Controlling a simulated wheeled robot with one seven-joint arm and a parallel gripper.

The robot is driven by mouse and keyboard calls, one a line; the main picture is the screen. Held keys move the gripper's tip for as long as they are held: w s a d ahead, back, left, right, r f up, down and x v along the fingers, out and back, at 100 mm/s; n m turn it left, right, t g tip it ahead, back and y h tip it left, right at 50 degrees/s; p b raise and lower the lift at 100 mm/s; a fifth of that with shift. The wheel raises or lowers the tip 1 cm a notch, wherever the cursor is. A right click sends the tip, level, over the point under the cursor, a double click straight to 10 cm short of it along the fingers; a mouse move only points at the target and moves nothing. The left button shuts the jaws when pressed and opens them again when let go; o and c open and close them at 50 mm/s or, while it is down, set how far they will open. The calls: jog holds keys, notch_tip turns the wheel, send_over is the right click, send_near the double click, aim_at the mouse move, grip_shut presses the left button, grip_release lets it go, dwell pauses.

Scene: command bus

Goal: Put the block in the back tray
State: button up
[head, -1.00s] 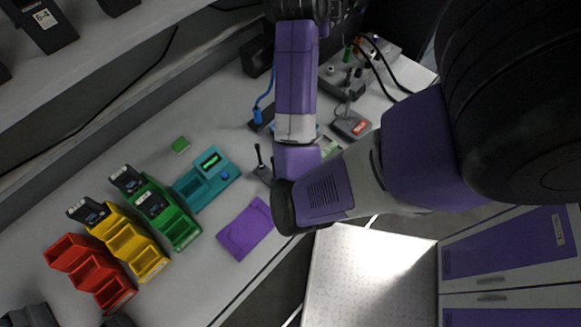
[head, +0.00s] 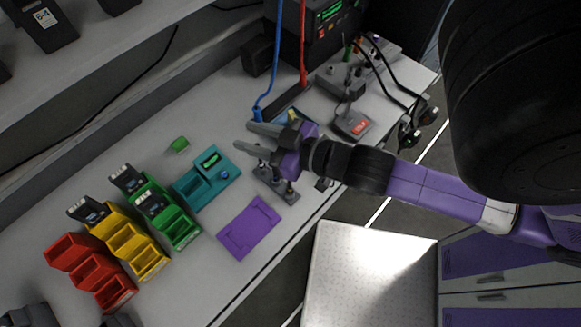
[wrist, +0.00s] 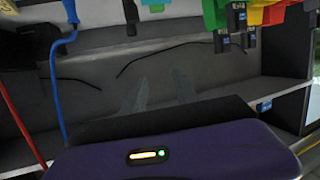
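A small green block (head: 180,144) lies on the grey bench, behind the bins and the teal device. My gripper (head: 242,135) is to the right of the block, above the bench, with its fingers pointing left and spread apart with nothing between them. The fingers also show apart in the wrist view (wrist: 162,90). Stepped bins in red (head: 66,248), yellow (head: 122,238) and green (head: 180,228) stand at the left front. I cannot tell which compartment is the back tray. The block is not clear in the wrist view.
A teal device (head: 215,180) and a flat purple tray-like piece (head: 248,228) lie right of the bins. Blue (head: 272,70) and red (head: 303,45) cables hang behind my gripper. A red-labelled box (head: 353,125) stands to the right. Bench around the block is open.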

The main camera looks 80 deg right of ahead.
jog(key=s+a+r+n+y, duration=0.1)
jog(key=s+a+y, duration=0.3)
jog(key=s+a, duration=0.7)
jog(key=a+n, duration=0.1)
jog(key=a, duration=0.2)
jog(key=shift+r+n, duration=0.25)
jog(key=shift+n, duration=0.05)
jog(key=shift+a, duration=0.1)
jog(key=shift+f+b, duration=1)
jog(key=shift+f, duration=0.05)
